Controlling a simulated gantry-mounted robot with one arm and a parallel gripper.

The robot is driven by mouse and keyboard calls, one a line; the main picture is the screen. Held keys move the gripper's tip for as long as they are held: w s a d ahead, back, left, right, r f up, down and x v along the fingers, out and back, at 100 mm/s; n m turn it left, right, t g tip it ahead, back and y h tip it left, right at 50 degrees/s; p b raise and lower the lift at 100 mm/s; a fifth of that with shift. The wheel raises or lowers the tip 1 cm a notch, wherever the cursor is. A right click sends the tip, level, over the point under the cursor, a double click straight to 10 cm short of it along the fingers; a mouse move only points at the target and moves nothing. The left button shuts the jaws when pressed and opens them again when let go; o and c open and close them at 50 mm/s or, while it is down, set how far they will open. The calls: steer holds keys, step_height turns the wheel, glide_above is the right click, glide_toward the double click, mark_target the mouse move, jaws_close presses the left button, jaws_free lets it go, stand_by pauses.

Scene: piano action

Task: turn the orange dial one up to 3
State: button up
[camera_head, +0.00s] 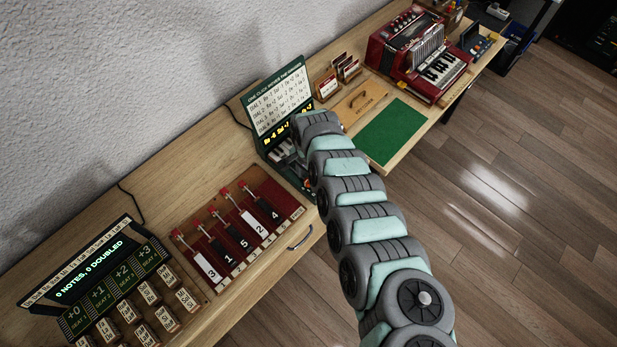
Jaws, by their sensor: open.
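The dark green device (257,115) stands upright on the long wooden table. It carries a white card (277,94) with several lines labelled as dials, and a lit yellow text display below the card. My jointed arm reaches up from the bottom right and covers the device's right and lower front. My gripper does not show; it is hidden behind the arm. I cannot make out the orange dial or its setting. Small parts at the device's lower front, beside the arm, are too small to tell.
A red board (231,247) with numbered black and white keys lies left of the device. A "0 NOTES, 0 DOUBLED" display (93,271) and several small blocks are at lower left. A green mat (391,133), card holders and a red accordion (408,48) are to the right.

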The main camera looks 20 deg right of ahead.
steer(key=shift+d+f, duration=0.1)
steer(key=shift+f, duration=0.1)
jaws_close()
stand_by(0.5)
